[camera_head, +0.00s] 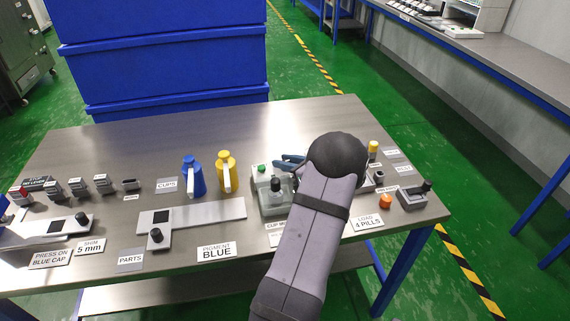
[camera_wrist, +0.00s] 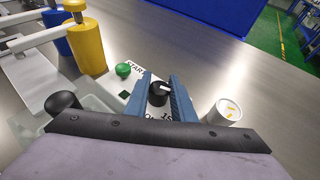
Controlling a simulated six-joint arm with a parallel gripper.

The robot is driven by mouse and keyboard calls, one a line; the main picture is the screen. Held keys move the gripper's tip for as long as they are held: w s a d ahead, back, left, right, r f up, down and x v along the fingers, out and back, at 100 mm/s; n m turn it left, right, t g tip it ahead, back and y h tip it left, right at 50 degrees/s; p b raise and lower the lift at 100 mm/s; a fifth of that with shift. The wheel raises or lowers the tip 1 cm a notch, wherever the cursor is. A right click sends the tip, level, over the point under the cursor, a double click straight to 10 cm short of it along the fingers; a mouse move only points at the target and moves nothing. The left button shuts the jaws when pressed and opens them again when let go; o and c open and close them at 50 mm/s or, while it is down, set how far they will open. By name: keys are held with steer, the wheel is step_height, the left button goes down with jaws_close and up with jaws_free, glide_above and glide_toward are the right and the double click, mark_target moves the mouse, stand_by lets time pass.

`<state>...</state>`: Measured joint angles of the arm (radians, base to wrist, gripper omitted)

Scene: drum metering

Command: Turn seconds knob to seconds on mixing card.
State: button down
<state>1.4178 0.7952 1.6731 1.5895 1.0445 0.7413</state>
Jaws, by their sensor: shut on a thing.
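The seconds knob (camera_wrist: 158,95) is black with a white pointer line and sits on a pale panel in the wrist view. My gripper (camera_wrist: 159,88) has its blue fingers on either side of the knob, shut on it. In the head view the gripper (camera_head: 290,161) reaches over the grey machine (camera_head: 270,203), and the knob is hidden there. A green button (camera_wrist: 123,70) beside a START label is left of the fingers. Dial print below the knob is partly covered. A card (camera_head: 276,227) starting "CUP M" is partly hidden by my arm; no seconds value is readable.
Yellow (camera_head: 227,173) and blue (camera_head: 194,177) bottles stand left of the machine. A white cup (camera_wrist: 227,112) with yellow marks is right of the fingers. A PIGMENT BLUE card (camera_head: 216,251) and LOAD 4 PILLS card (camera_head: 366,222) lie near the front. The table's back is clear.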

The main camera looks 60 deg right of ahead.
steer(key=shift+m+g+h+b, duration=0.3)
steer(key=shift+m+h+b, duration=0.4)
steer(key=shift+h+b, duration=0.1)
steer(key=shift+r+m+h+b, duration=0.1)
steer(key=shift+m+h+b, duration=0.3)
steer(key=shift+h, duration=0.1)
steer(key=c, duration=1.5)
jaws_free()
steer(key=shift+s, duration=0.25)
steer(key=shift+b+v, duration=0.4)
steer(key=shift+v, duration=3.05)
